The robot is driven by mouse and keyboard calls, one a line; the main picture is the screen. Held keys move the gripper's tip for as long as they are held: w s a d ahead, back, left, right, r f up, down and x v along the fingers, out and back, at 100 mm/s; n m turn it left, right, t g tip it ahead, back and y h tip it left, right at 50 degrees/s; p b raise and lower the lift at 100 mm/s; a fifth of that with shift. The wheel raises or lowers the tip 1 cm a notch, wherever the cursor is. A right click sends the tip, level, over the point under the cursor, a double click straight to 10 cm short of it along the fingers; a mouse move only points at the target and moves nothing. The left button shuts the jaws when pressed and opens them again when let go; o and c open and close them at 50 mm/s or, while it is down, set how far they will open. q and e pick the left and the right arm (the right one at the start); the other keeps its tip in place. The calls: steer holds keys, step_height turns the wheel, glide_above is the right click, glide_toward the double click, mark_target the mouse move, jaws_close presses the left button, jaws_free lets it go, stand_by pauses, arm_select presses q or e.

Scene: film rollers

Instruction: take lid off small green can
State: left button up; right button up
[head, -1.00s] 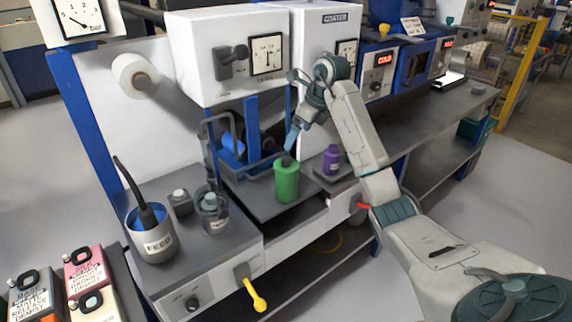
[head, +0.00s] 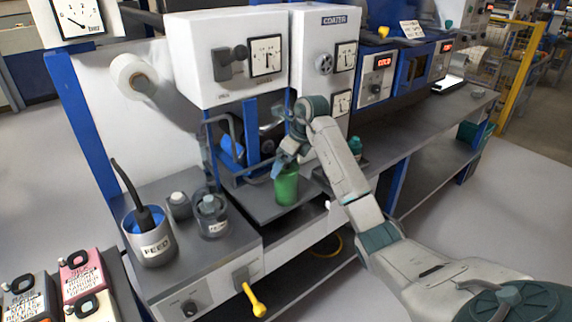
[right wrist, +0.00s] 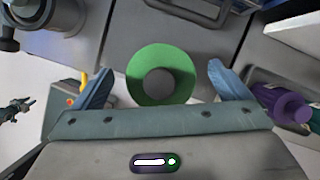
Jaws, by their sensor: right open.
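The small green can (head: 286,190) stands upright on the grey bench shelf below the coater. In the head view its top is hidden by my right gripper (head: 283,163). The right wrist view looks down on the round green can (right wrist: 146,62) with a dark grey round piece (right wrist: 160,86), seemingly its lid or knob, in the middle. My right gripper (right wrist: 163,88) is open, with one blue finger on each side of the can. I cannot tell whether the fingers touch it.
A purple bottle (right wrist: 285,104) stands close to the right finger in the wrist view. A FEED pot (head: 151,240) and a clear jar (head: 211,215) stand to the left. A yellow-handled lever (head: 251,291) sticks out in front. The coater housing (head: 225,60) rises behind.

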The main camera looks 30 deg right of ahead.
steer(key=c, duration=1)
steer(key=shift+c, duration=0.2)
steer(key=shift+r, duration=0.15)
